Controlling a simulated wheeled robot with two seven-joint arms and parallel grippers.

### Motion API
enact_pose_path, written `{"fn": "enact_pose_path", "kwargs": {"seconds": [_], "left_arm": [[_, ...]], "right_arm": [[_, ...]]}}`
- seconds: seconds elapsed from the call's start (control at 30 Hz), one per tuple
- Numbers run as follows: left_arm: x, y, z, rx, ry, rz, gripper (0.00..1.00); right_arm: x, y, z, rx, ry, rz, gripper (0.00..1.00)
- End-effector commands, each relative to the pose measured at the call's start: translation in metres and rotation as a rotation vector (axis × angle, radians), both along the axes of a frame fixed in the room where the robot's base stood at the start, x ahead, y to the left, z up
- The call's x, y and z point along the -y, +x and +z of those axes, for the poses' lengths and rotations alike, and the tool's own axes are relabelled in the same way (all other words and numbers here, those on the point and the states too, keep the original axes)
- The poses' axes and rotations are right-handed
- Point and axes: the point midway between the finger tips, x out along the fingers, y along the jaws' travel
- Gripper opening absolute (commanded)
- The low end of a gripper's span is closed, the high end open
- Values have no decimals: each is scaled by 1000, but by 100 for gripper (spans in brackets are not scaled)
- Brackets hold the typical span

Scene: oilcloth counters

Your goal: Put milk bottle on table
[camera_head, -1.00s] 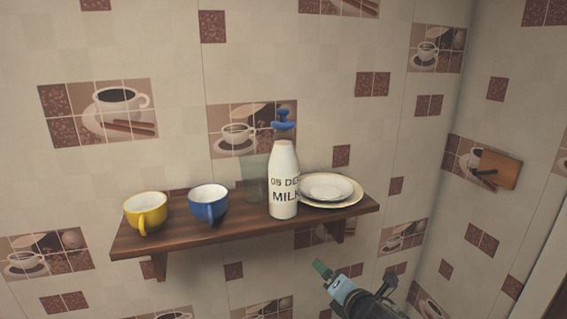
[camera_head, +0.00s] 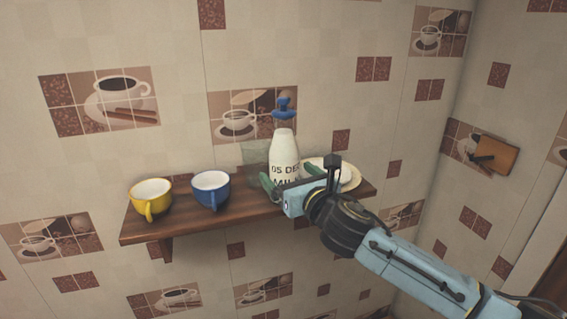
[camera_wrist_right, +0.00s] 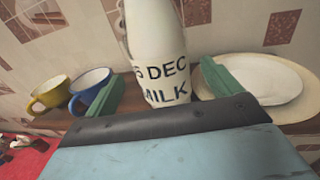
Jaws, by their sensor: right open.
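The white milk bottle (camera_head: 284,152), lettered "05 DEC MILK", stands upright on the wooden wall shelf (camera_head: 235,221). My right gripper (camera_head: 288,182) is in front of its lower half, which it partly hides in the head view. In the right wrist view the milk bottle (camera_wrist_right: 158,60) stands between the two green fingers of my right gripper (camera_wrist_right: 160,88), which are apart, with a finger to each side. I cannot tell whether either finger touches the bottle. No table shows clearly. My left gripper is not in view.
A yellow cup (camera_head: 151,196) and a blue cup (camera_head: 211,188) stand left of the bottle on the shelf. A see-through glass (camera_head: 254,163) is close to the bottle's left. Stacked plates (camera_head: 349,172) lie to its right, partly behind my gripper.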

Motion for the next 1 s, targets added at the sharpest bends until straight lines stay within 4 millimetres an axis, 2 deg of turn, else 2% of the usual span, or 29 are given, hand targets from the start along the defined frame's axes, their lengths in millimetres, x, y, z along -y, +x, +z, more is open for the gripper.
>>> {"fn": "enact_pose_path", "kwargs": {"seconds": [0.2,0.6,0.93,1.0], "left_arm": [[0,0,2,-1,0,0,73],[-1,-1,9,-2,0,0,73],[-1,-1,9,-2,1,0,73],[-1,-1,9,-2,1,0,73]], "right_arm": [[-5,10,1,0,1,0,90],[-21,48,4,0,3,0,90],[-23,52,3,0,1,0,90],[-23,52,3,0,1,0,82]]}}
